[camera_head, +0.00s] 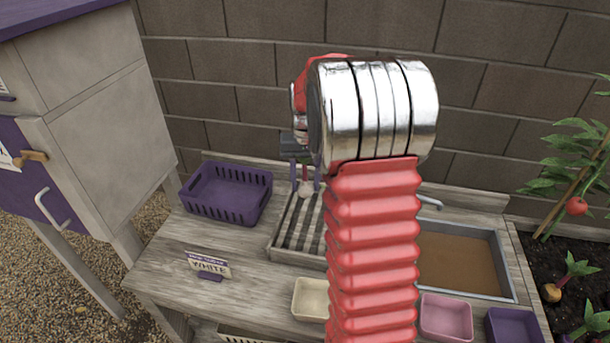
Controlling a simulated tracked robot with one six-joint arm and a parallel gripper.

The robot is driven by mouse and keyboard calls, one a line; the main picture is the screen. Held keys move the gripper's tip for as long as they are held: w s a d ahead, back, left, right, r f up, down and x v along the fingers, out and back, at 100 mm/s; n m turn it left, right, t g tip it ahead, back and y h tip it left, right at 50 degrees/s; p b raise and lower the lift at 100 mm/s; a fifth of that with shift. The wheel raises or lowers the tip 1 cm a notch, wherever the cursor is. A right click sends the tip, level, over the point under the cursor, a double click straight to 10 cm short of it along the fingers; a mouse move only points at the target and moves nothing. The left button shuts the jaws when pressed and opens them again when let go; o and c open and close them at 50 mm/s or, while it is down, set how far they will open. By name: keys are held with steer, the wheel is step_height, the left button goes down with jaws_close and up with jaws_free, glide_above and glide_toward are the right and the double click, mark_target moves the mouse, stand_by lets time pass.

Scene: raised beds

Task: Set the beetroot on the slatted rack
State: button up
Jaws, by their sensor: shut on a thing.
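My gripper (305,178) points down left of my arm, its two purple fingers shut on the beetroot (305,189). Only a small reddish, pale-tipped part of the beetroot shows between and below the fingers. The slatted rack (297,259) is a pale wooden frame with dark gaps, lying on the bench below the gripper. The beetroot appears over the back part of the rack; I cannot tell whether it touches the slats. My arm hides the rack's right side.
A purple basket (228,194) stands left of the rack. A sign reading "WHITE" (209,265) stands in front of it. Cream (310,299), pink (446,317) and purple (514,326) tubs line the front. A brown-filled basin (460,262) lies right; a block wall (230,60) rises behind.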

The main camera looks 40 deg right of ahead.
mark_target(306, 162)
steer(key=shift+f, duration=3.15)
steer(key=o, duration=1.2)
steer(key=shift+c, duration=0.2)
steer(key=shift+r, duration=0.1)
steer(key=shift+r, duration=4.95)
